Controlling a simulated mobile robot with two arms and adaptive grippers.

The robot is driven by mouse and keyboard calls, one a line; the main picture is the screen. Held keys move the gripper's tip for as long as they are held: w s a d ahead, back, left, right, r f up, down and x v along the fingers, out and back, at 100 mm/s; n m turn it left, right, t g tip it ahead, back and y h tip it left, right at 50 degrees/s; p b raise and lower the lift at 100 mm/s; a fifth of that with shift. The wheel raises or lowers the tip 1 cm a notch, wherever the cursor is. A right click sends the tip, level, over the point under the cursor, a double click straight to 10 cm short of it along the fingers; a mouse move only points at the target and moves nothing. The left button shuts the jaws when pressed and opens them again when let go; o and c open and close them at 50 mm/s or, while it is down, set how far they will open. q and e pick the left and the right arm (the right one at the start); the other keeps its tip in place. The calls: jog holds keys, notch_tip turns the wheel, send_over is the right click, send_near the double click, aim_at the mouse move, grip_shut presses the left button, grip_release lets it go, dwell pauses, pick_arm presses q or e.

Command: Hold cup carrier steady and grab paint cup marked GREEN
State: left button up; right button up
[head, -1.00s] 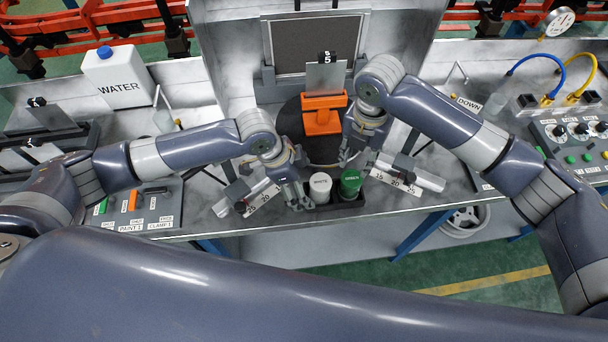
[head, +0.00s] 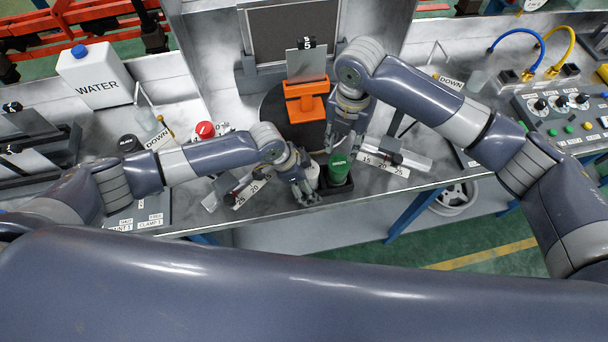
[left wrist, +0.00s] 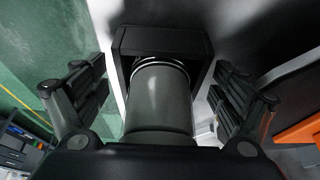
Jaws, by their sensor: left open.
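The green paint cup (head: 340,169) stands upright in the dark cup carrier (head: 343,190) at the front edge of the bench. The white cup (head: 311,175) stands to its left, partly hidden by my left gripper (head: 304,193). My left gripper is open at the carrier's left end. In the left wrist view, a grey-looking cylindrical cup (left wrist: 158,100) sits between the spread fingers, with the carrier (left wrist: 163,40) behind it. The fingers look apart from it. My right gripper (head: 343,150) points down just above and behind the green cup. Its fingers look spread and empty.
An orange stand (head: 306,102) with a grey plate is behind the carrier. Numbered slides lie on both sides, the right one (head: 385,165) close by. A red knob (head: 205,130) and a WATER jug (head: 95,80) stand left; a control panel (head: 565,108) is right.

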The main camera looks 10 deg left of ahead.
pick_arm(q)
jog(key=c, duration=1.2)
